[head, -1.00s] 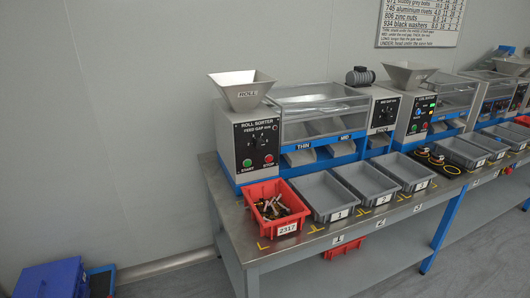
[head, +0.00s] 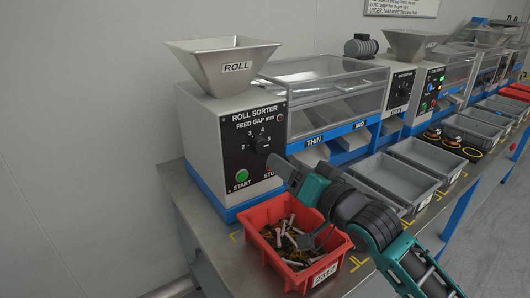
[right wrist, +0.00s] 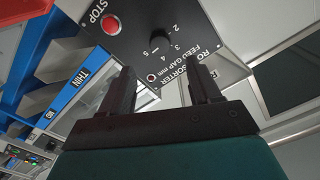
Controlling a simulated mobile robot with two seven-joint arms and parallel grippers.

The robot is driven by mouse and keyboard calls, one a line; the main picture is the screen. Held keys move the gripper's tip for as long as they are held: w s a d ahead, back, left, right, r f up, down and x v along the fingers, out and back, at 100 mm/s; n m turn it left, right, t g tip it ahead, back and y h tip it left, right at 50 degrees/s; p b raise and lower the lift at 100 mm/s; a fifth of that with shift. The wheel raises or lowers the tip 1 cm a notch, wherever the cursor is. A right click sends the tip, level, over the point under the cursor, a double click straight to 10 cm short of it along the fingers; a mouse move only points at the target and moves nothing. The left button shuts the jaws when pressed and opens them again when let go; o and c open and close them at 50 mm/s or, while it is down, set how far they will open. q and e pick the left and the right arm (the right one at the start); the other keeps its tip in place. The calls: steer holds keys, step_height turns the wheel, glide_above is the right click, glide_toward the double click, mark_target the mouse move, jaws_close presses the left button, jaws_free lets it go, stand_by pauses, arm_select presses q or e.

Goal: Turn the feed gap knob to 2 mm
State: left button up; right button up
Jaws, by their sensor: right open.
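The roll sorter (head: 205,130) is a grey machine with a black front panel (head: 240,160) and a steel hopper. The dark feed gap knob (head: 262,144) sits in the upper part of this panel, with a number scale around it. It also shows in the right wrist view (right wrist: 158,36), beyond my fingers. My right gripper (head: 283,164) is close to the panel, below and right of the knob. In the right wrist view its two dark fingers (right wrist: 163,76) are apart, with nothing between them. My left gripper is out of view.
The green START button (head: 242,175) is below the knob; the red STOP button (right wrist: 112,25) is partly hidden in the head view. A red crate (head: 265,255) of metal parts stands below my right arm. Grey trays (head: 395,180) stand to the right.

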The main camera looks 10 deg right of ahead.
mark_target(262, 147)
steer(key=b+x, duration=0.1)
steer(key=x, duration=0.6)
steer(key=shift+x, duration=0.8)
